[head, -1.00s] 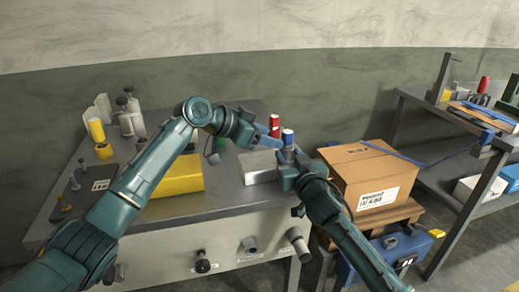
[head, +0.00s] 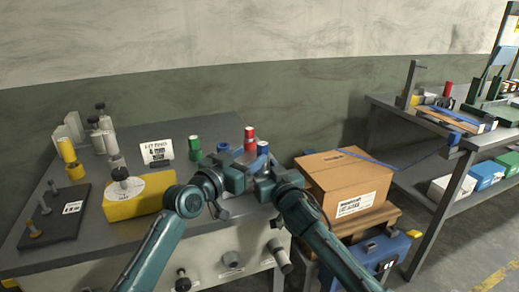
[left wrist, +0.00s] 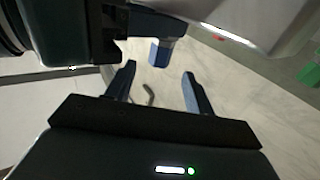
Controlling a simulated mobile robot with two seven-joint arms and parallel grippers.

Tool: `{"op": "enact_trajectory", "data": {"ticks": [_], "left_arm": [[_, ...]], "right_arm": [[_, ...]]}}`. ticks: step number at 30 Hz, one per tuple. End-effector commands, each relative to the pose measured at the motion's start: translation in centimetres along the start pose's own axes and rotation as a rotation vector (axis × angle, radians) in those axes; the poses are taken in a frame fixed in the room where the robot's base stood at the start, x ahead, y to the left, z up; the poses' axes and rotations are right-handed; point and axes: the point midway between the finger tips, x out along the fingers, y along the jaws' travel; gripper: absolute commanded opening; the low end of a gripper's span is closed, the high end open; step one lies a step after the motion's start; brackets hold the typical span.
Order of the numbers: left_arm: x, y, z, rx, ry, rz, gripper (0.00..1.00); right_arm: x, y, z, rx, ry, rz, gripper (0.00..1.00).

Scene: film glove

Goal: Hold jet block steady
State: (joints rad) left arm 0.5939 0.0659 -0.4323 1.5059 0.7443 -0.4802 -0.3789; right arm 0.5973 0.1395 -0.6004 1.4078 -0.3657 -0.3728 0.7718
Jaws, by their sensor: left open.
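Behind the grippers stand a green cylinder (head: 195,148), a red one (head: 250,138) and a blue ring (head: 223,148). A yellow block with a dial (head: 138,195) and a label card (head: 156,152) are to the left. A cardboard box (head: 345,180) stands right of the bench.

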Motion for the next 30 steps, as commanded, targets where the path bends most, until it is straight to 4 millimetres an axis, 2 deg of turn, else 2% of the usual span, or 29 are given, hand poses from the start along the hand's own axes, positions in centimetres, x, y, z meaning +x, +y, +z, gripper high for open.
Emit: {"op": "enact_trajectory", "data": {"ticks": [1, 6, 12, 18, 26, 30], "left_arm": [[1.1, 0.1, -0.1, 0.0, -0.001, 0.002, 0.53], [4.0, 0.1, -0.1, 0.002, -0.002, 0.001, 0.53], [6.0, 0.0, 0.0, 0.002, -0.002, 0.002, 0.53], [6.9, 0.1, 0.0, 0.002, -0.001, 0.002, 0.53], [6.9, 0.1, 0.0, 0.002, -0.002, 0.001, 0.53], [6.9, 0.1, 0.0, 0.002, -0.002, 0.001, 0.43]], "right_arm": [[0.0, 0.0, 0.1, 0.0, -0.001, 0.0, 0.0], [0.0, 0.0, 0.1, 0.0, -0.001, 0.0, 0.0], [0.0, 0.0, 0.1, 0.0, -0.001, 0.001, 0.0], [0.0, 0.0, 0.1, 0.0, -0.001, 0.001, 0.0], [0.0, 0.0, 0.1, 0.0, -0.001, 0.001, 0.0], [0.0, 0.0, 0.1, 0.0, -0.001, 0.001, 0.0]]}}
